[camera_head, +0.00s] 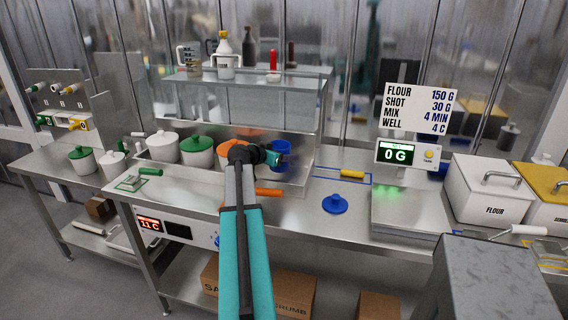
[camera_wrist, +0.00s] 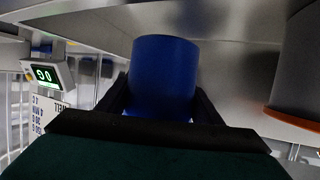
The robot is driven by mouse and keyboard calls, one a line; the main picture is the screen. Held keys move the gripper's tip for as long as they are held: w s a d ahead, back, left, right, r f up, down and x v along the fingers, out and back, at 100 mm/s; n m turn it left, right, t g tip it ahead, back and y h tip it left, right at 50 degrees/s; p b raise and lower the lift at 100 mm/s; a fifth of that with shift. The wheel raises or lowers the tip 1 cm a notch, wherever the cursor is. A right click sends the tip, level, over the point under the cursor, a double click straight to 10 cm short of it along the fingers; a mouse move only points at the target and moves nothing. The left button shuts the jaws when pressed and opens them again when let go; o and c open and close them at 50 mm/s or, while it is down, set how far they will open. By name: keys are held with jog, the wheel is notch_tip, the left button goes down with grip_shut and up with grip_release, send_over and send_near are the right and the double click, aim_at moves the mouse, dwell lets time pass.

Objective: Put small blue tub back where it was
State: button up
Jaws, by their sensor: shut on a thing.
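The small blue tub (camera_wrist: 165,72) fills the space between the two dark fingers of my gripper (camera_wrist: 160,108) in the wrist view. The fingers are shut on its sides. In the head view its blue top (camera_head: 281,146) shows just past the end of my gripper (camera_head: 272,157), in the steel bay at the back of the counter. My arm hides part of this area. I cannot tell whether the tub's base touches the steel. A blue lid (camera_head: 335,204) with a knob lies apart on the counter, to the right.
A glass shelf (camera_head: 250,76) with bottles is above. An orange-handled tool (camera_head: 268,192) and a yellow-handled tool (camera_head: 352,174) lie nearby. A scale display (camera_head: 398,154) is right.

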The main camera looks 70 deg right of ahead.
jog(key=shift+f+p, duration=0.45)
jog(key=shift+f, duration=1.4)
jog(key=shift+f+b, duration=0.15)
jog(key=shift+b, duration=0.15)
jog(key=o, duration=1.4)
jog(key=shift+r+p, duration=0.25)
jog(key=shift+p, duration=0.1)
jog(key=b+v, duration=0.2)
jog(key=v, duration=1)
jog(key=shift+f+b, duration=0.1)
jog(key=shift+b, duration=0.25)
jog(key=shift+w+a, duration=0.1)
